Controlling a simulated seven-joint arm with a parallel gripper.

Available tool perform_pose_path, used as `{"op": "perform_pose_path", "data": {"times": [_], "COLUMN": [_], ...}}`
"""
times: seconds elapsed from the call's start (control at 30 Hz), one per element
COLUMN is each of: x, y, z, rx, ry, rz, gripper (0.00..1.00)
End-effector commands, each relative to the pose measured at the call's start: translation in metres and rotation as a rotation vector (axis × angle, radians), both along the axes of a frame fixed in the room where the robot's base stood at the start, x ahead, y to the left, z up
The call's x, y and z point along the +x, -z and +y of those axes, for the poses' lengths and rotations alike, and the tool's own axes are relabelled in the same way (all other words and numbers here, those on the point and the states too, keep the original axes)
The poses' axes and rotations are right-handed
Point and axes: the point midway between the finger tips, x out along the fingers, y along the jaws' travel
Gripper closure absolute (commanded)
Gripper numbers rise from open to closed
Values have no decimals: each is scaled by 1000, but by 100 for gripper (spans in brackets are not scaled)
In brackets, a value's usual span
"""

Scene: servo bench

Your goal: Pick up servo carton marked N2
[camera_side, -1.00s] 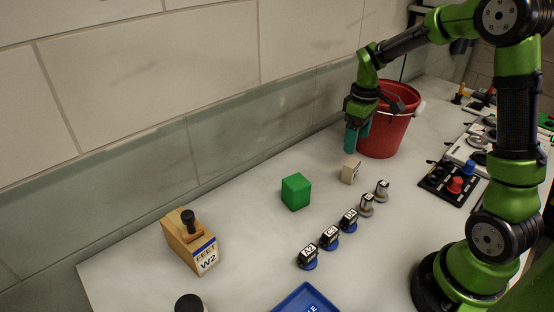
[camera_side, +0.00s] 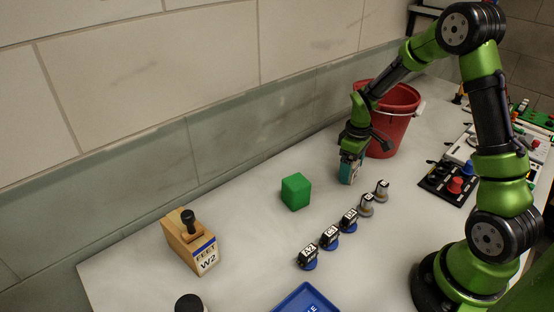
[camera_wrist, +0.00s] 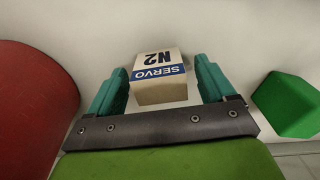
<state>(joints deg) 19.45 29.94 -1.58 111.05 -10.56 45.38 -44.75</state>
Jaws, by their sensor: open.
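The servo carton marked N2 (camera_wrist: 159,82) shows in the wrist view as a tan box with a blue SERVO band. It stands between the two teal fingers of my gripper (camera_wrist: 160,85), with a narrow gap on its left and right. In the side view my gripper (camera_side: 350,170) is low at the bench, in front of the red bucket. Its fingers hide most of the carton there. The jaws are open around the carton and do not visibly grip it.
A red bucket (camera_side: 392,128) stands just behind my gripper, and a green cube (camera_side: 296,192) stands to its left. Several small labelled pieces (camera_side: 330,238) line up in front. A wooden W2 block (camera_side: 190,242) and a blue tray (camera_side: 306,300) are farther off.

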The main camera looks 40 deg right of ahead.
Motion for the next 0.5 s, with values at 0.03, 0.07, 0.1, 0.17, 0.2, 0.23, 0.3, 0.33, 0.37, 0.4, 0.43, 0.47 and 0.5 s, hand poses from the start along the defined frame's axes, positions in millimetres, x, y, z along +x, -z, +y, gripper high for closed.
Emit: {"op": "perform_pose_path", "data": {"times": [0.03,0.07,0.1,0.17,0.2,0.23,0.3,0.33,0.37,0.4,0.43,0.47,0.5], "x": [0,0,0,0,0,0,0,0,0,0,0,0,0], "y": [0,0,0,0,0,0,-1,-1,-1,-1,-1,-1,-1], "z": [0,0,0,0,0,0,0,0,0,0,0,0,0], "rx": [0,0,0,0,0,0,0,0,0,0,0,-1,0], "ry": [0,0,0,0,0,0,-1,-1,-1,-1,-1,-1,-1], "rz": [0,0,0,0,0,0,0,0,0,0,-1,-1,-1], "gripper": [17,19,25,34,40,45,55,60,64,71,73,73,73]}}
